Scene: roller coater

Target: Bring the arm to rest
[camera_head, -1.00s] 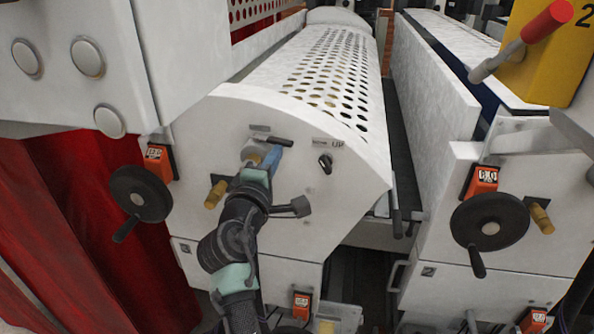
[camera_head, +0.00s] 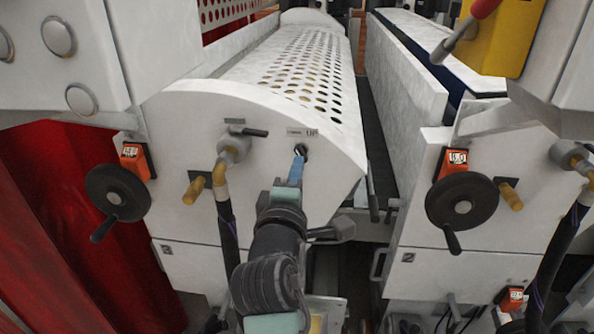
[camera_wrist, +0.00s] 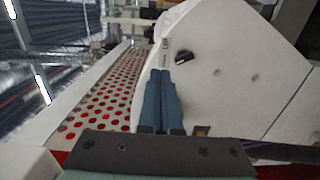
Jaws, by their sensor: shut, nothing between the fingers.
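My gripper (camera_head: 298,158) has blue fingers and is in front of the white end panel (camera_head: 262,175) of the roller coater. In the head view its tips overlap the lower edge of a small black rotary switch (camera_head: 301,150). In the wrist view the gripper (camera_wrist: 158,72) is shut and empty, its two blue fingers side by side. There the switch (camera_wrist: 184,57) shows a little beyond the tips and to their right, with a visible gap. My arm reaches up from the bottom of the head view.
A pipe elbow (camera_head: 224,165) with a dark hose sits left of my arm. Black handwheels (camera_head: 116,194) and (camera_head: 462,201) project on both sides, with orange counters above them. A perforated white cover (camera_head: 300,75) lies behind the panel. A dark gap separates the two machine units.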

